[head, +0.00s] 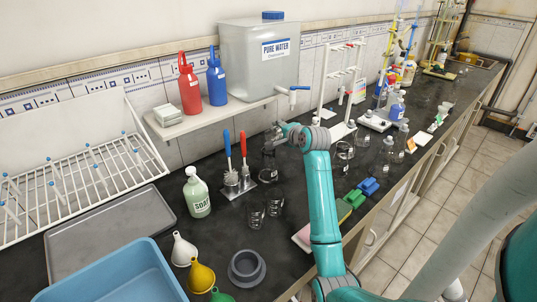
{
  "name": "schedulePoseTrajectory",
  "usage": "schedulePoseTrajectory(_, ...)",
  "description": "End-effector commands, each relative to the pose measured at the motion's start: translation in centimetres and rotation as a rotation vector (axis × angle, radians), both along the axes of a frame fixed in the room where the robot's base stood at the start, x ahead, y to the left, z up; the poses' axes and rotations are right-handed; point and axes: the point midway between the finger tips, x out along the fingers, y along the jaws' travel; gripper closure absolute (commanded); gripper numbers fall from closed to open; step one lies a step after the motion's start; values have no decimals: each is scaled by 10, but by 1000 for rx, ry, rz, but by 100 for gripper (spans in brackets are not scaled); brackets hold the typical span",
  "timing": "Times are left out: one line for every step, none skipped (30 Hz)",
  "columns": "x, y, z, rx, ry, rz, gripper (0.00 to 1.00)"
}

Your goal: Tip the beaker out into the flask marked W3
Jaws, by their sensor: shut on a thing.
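My gripper (276,135) is at the end of the teal arm, over the middle of the dark bench. It is shut on a clear glass vessel, likely the beaker, which is hard to make out against the dark top. A clear glass vessel (268,167) shows just below the jaws; I cannot tell whether it is the held one or a flask standing under it. More glassware (343,156) stands right of the arm. No W3 mark can be read at this size, so I cannot tell which flask is W3.
Two empty-looking glass beakers (256,213) stand in front of the gripper. Left of them are a brush stand (237,183) and a soap bottle (198,194). The pure water tank (245,60) is behind, on a shelf. A white rack (340,85) stands behind right.

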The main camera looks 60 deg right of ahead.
Motion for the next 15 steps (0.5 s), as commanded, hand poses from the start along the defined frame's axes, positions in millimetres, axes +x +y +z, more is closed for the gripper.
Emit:
schedulePoseTrajectory(0, 0, 0, -6, 0, 1, 86)
schedulePoseTrajectory(0, 1, 1, -10, 0, 0, 86)
schedulePoseTrajectory(0, 1, 1, -15, 1, 1, 86)
schedulePoseTrajectory(0, 1, 1, -19, 2, 0, 86)
schedulePoseTrajectory(0, 1, 1, -23, 2, 0, 86)
schedulePoseTrajectory(0, 1, 1, -28, 2, 0, 86)
schedulePoseTrajectory(0, 1, 1, -31, 3, 0, 86)
schedulePoseTrajectory(0, 1, 1, -34, 3, -1, 86)
schedulePoseTrajectory(0, 2, 2, -38, 3, 0, 86)
schedulePoseTrajectory(0, 2, 2, -42, 4, 0, 86)
schedulePoseTrajectory(0, 2, 2, -45, 4, 0, 86)
schedulePoseTrajectory(0, 2, 2, -50, 5, 0, 86)
schedulePoseTrajectory(0, 2, 2, -53, 5, 1, 86)
schedulePoseTrajectory(0, 3, 2, -57, 6, 0, 86)
schedulePoseTrajectory(1, 3, 3, -63, 6, 1, 86)
